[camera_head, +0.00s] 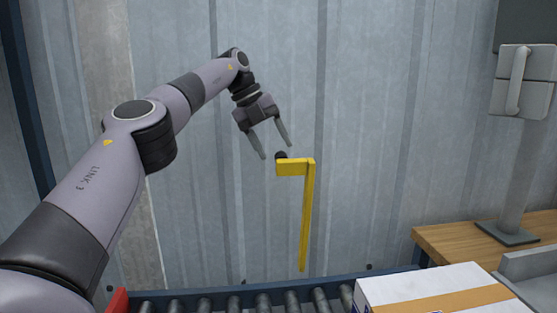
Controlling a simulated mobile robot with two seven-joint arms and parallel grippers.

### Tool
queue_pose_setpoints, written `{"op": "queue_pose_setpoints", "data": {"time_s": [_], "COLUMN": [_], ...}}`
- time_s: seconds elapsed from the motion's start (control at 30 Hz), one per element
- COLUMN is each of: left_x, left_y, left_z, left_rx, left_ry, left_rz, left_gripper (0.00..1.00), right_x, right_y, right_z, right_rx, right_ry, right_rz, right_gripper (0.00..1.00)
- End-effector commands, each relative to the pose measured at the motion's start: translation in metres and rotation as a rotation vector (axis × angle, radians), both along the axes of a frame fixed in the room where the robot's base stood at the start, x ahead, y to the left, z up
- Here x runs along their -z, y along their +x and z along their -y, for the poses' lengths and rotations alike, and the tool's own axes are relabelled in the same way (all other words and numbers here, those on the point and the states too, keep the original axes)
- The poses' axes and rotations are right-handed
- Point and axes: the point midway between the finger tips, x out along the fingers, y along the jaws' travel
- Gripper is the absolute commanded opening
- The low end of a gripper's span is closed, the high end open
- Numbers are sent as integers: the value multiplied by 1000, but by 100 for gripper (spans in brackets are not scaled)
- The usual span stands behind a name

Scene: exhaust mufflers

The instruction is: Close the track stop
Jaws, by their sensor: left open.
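The track stop (307,215) is a yellow bar that stands upright at the far side of the roller track (240,303). My left gripper (276,150) is open and empty. I cannot tell whether a finger touches the knob. The foot of the bar ends near the blue track rail. My right gripper is out of view.
A white box with brown tape (435,292) is at the lower right by the rollers. A wooden table (470,245) with a grey stand (520,170) is at the right. A grey corrugated wall (380,120) closes off the back. A red piece (117,301) shows at the lower left.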

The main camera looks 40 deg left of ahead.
Motion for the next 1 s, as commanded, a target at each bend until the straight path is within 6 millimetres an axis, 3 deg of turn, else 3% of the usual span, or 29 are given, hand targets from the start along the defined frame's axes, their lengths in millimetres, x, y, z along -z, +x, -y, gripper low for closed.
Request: {"op": "queue_pose_setpoints", "data": {"time_s": [0.03, 0.2, 0.57, 0.73, 0.77, 1.0], "left_x": [11, 26, 30, 30, 30, 30], "left_y": [2, 9, 11, 11, 11, 12], "left_z": [3, 8, 11, 11, 11, 11], "left_rx": [1, 0, 0, 0, 0, -1], "left_ry": [0, 0, -1, -1, -1, 2], "left_rz": [0, 0, 1, 1, 1, 4], "left_gripper": [59, 59, 59, 4, 0, 0], "right_x": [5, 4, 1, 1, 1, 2], "right_y": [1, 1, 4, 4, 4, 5], "right_z": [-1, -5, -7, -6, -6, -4], "right_rx": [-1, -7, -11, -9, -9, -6], "right_ry": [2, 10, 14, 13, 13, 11], "right_rz": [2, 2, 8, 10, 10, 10], "right_gripper": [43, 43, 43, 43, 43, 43]}}
